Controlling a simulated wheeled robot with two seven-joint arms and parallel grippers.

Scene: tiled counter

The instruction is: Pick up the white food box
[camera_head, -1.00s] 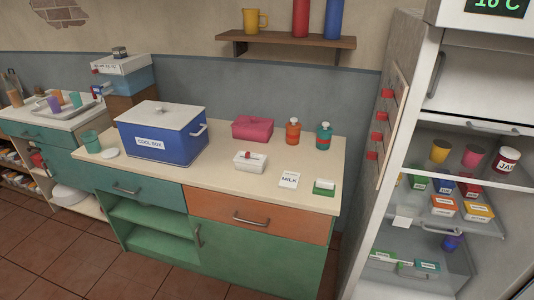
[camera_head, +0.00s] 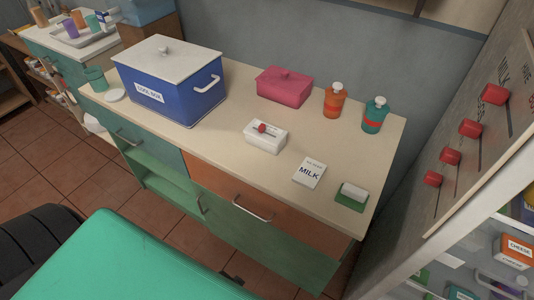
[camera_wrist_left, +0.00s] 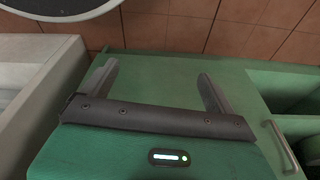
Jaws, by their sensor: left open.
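The white food box (camera_head: 266,136) is a small white box with a red piece on its lid. It rests upright on the cream counter top (camera_head: 225,140), near the middle, and nothing touches it. My left gripper (camera_wrist_left: 158,72) is open and empty in the left wrist view, in front of the green cabinet front (camera_wrist_left: 165,58). The food box is not in the left wrist view. Neither gripper shows in the head view.
A blue cool box (camera_head: 170,85) stands left of the food box and a pink box (camera_head: 284,87) behind it. Orange (camera_head: 334,100) and teal (camera_head: 375,115) bottles, a milk card (camera_head: 309,172) and a green-based white block (camera_head: 352,196) are to the right. Counter is bare just before the food box.

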